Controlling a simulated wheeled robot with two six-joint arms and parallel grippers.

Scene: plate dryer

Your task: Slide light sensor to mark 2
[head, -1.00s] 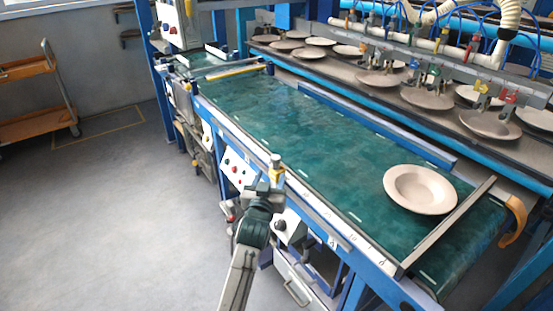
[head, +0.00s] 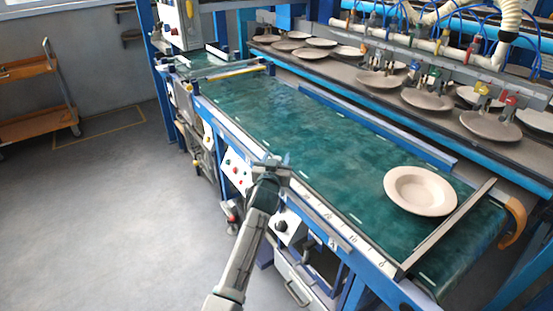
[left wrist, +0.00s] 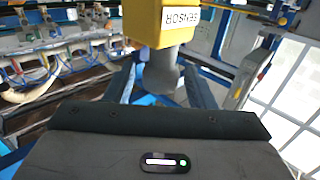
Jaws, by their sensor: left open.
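The light sensor (left wrist: 155,22) shows in the left wrist view as a yellow block labelled SENSOR, upside down there, with a grey part below it. My left gripper (left wrist: 158,85) is open, with one finger on each side of that grey part. I cannot tell whether either finger touches it. In the head view the left gripper (head: 273,163) is at the conveyor's front rail and hides the sensor. A scale (head: 352,240) runs along the front rail to the right, its figures too small to read surely. My right gripper is not in view.
A beige plate (head: 420,190) lies on the green conveyor belt (head: 290,125), near its right end. Several plates stand on the rack behind, under hoses and suction fittings. A control panel (head: 236,170) with buttons is below the rail. An orange cart (head: 30,95) stands far left.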

